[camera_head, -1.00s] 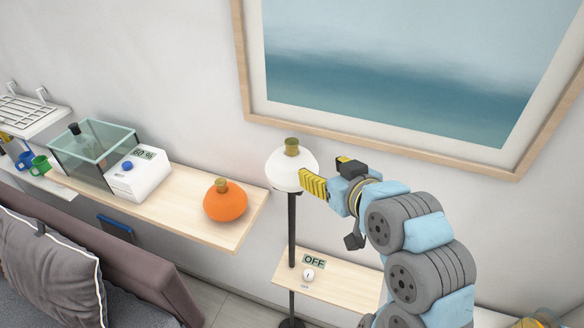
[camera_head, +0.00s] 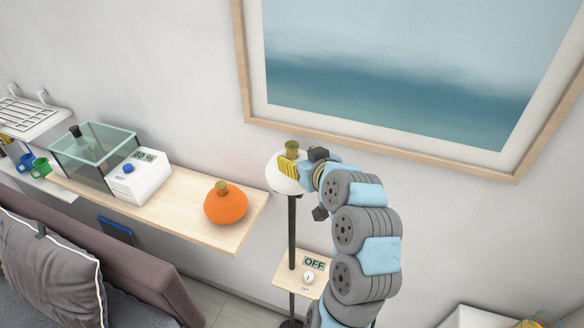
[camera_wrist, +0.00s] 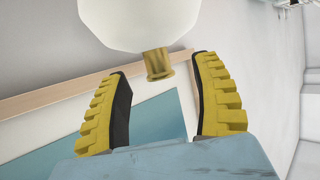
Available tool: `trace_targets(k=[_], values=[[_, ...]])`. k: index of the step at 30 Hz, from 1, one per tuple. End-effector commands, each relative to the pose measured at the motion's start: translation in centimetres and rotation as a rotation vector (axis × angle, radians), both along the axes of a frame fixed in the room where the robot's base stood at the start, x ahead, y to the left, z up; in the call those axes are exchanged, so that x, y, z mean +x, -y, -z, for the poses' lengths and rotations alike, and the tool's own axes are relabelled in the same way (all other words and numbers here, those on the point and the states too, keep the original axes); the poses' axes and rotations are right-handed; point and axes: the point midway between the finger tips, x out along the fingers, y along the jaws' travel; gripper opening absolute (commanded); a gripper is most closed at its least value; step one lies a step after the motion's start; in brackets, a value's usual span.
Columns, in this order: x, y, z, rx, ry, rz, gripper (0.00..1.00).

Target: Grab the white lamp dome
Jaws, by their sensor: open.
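The white lamp dome (camera_head: 279,177) sits on a dark pole (camera_head: 292,235), with a brass knob (camera_head: 292,148) on its top. My gripper (camera_head: 288,166) is at the dome's right side in the head view and covers part of it. In the wrist view, the dome (camera_wrist: 140,20) fills the top middle, and its knob (camera_wrist: 158,64) points toward the space between my two yellow fingers (camera_wrist: 160,95). The fingers are apart with nothing between them. I cannot tell whether a finger touches the dome.
An orange dome (camera_head: 226,205) with a similar knob sits on the wooden shelf (camera_head: 185,205) at left. A framed picture (camera_head: 390,75) hangs behind.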

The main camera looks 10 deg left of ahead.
Motion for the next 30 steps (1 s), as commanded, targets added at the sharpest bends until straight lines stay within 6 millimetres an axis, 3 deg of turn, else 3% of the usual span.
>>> trace_targets(k=[5,18,26,30], values=[[0.6,-0.3,0.0,0.001,0.0,0.0,0.65],[4.4,-2.1,1.0,0.0,0.002,0.0,0.65],[4.6,-2.2,1.3,0.0,0.002,0.001,0.65],[4.6,-2.2,1.3,0.001,0.002,0.001,0.3]])
